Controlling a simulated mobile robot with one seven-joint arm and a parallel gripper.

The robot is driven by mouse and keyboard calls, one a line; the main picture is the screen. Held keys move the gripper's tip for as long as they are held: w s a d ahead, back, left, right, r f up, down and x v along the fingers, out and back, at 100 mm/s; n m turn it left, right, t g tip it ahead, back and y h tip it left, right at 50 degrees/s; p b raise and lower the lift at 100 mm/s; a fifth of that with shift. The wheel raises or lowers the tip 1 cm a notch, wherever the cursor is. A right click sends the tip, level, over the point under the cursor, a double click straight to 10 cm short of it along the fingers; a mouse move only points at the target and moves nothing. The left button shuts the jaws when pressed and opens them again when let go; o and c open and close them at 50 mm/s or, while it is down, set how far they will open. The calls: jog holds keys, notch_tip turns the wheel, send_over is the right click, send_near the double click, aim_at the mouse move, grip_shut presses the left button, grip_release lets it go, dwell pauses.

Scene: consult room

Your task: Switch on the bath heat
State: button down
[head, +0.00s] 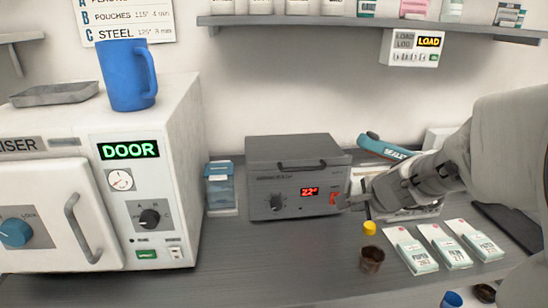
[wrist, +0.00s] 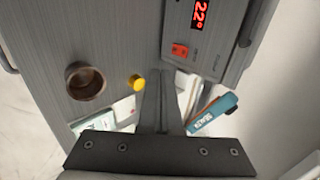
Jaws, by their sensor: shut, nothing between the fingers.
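The bath is a grey metal box (head: 285,160) with a lid and handle, on the counter in the middle of the head view. Its front has a dark knob (head: 277,202), a lit red display (head: 309,192) and a red rocker switch (head: 334,198) at the right end. The display reads about 22° in the wrist view (wrist: 201,13), where the red switch (wrist: 180,50) also shows. I cannot tell which way the switch is tipped. My gripper (head: 347,203) is shut and empty, its tips close to the switch. Contact cannot be told. In the wrist view the fingertips (wrist: 161,72) are just beside the switch.
A white steriliser (head: 178,140) with a blue mug (head: 128,78) on top stands left. A yellow cap (head: 369,228), a brown cup (head: 371,258) and white pouches (head: 411,252) lie in front and right. A sealer (head: 385,147) is behind my gripper. A shelf (head: 300,20) hangs above.

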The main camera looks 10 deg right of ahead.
aim_at(334, 204)
jog(key=b+x, duration=0.3)
jog(key=x, duration=0.5)
jog(key=shift+w+f, duration=0.15)
jog(key=shift+f, duration=0.2)
jog(key=w, duration=0.3)
jog(key=shift+f, duration=0.15)
jog(key=shift+w+f, duration=0.1)
jog(key=shift+w, duration=0.65)
jog(key=shift+w+f+b, duration=0.1)
jog(key=shift+f+b, duration=0.2)
jog(key=shift+b, duration=0.65)
jog(key=shift+r, duration=0.25)
jog(key=shift+r+p, duration=0.1)
jog(key=shift+p, duration=0.2)
jog(key=shift+r+p, duration=0.65)
jog(key=shift+r, duration=0.15)
jog(key=shift+f, duration=0.1)
